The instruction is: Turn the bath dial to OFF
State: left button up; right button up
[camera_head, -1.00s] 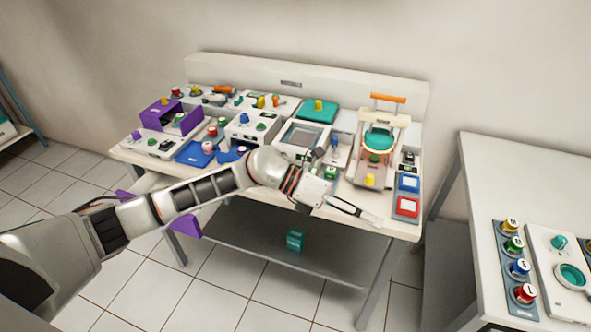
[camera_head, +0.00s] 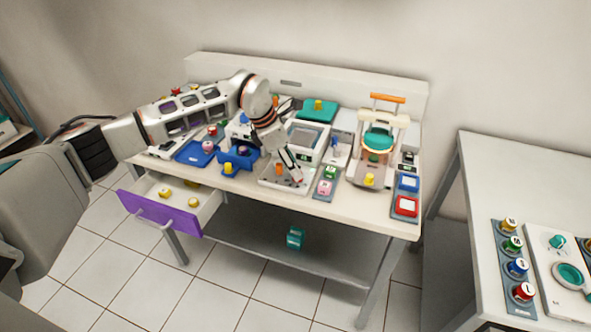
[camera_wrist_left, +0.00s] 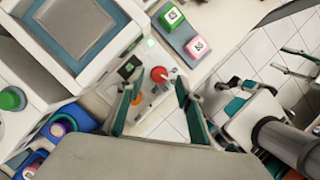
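A red dial with a white pointer (camera_wrist_left: 158,74) sits on a small white panel in the left wrist view. A dark display with green marks (camera_wrist_left: 130,69) and an orange knob (camera_wrist_left: 137,98) are on the same panel. In the head view the white panel (camera_head: 268,182) is at the table's front, before a white unit with a grey-blue window (camera_head: 311,134); my gripper hides the dial there. My left gripper (camera_head: 291,176) points down over the panel. Its teal-padded fingers are apart on either side of the red dial in the wrist view (camera_wrist_left: 157,84). I cannot tell whether they touch it.
A grey block with a green and a pink button (camera_head: 327,183) stands just right of the panel. A blue holder (camera_head: 238,162) is to its left. A purple-fronted drawer (camera_head: 160,212) is open at the front left. White and teal parts, probably mine, show at the wrist view's right.

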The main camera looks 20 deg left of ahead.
pick_arm(q)
jog(key=shift+x, duration=1.2)
grip_shut()
